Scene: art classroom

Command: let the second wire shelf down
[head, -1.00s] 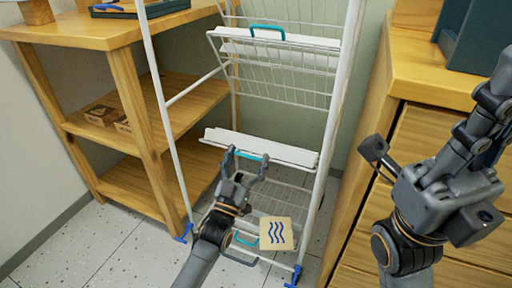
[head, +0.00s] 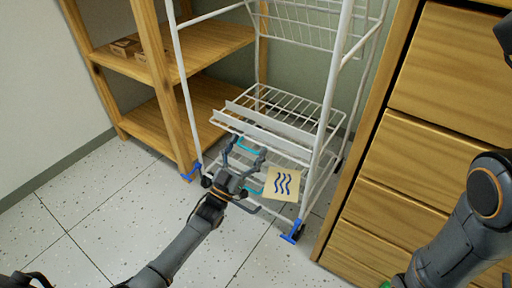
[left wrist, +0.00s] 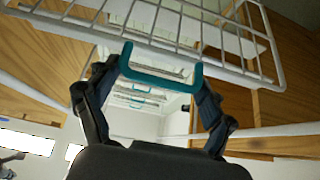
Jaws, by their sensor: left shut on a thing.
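The white wire rack (head: 179,75) stands between a wooden shelf unit and a drawer cabinet. Its second wire shelf (head: 290,106) now shows its grid from above and looks near level; I cannot tell if it rests fully flat. My left gripper (head: 246,150) is shut on the teal handle (head: 250,146) at that shelf's front edge. In the left wrist view the teal handle (left wrist: 160,78) lies between the two fingers, under the wire grid (left wrist: 150,32). My right arm is at the right edge; its gripper is not clearly visible.
A card with blue wavy lines (head: 283,183) is at the rack's lower front, by another teal handle. Wooden shelves (head: 190,50) are on the left, wooden drawers (head: 440,120) on the right. The speckled floor (head: 110,215) in front is open. Blue foot pieces (head: 293,234) stick out from the rack.

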